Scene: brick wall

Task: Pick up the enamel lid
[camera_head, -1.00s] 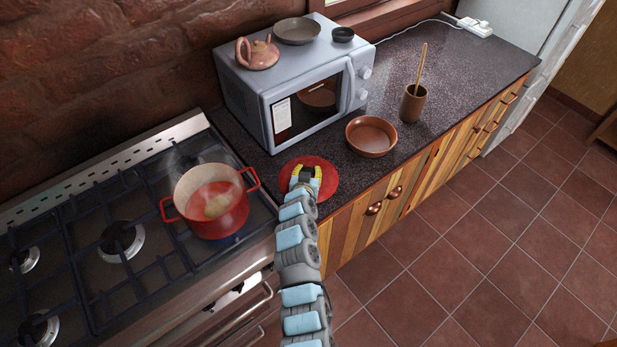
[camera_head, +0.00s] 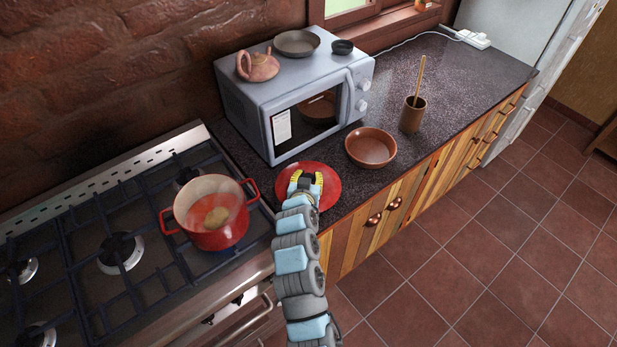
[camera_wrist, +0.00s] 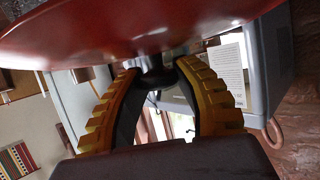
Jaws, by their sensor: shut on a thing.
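The enamel lid (camera_head: 329,190) is a round red disc over the counter, between the stove and the brown bowl. My gripper (camera_head: 306,181) is above it in the head view, with its yellow-padded fingers at the lid's middle. In the wrist view the lid (camera_wrist: 120,32) fills the top edge, and its dark knob (camera_wrist: 155,78) is between the fingertips of my gripper (camera_wrist: 155,72). The fingers are shut on the knob. The fingers hide the knob in the head view. Any gap between lid and counter is hard to judge. The red pot (camera_head: 208,238) stands uncovered on the stove.
A microwave (camera_head: 230,110) stands behind the lid, with a teapot (camera_head: 258,66) and dishes on top. A brown bowl (camera_head: 371,148) and a brown cup (camera_head: 412,115) with a wooden handle stand to the right. The stove (camera_head: 165,300) is to the left.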

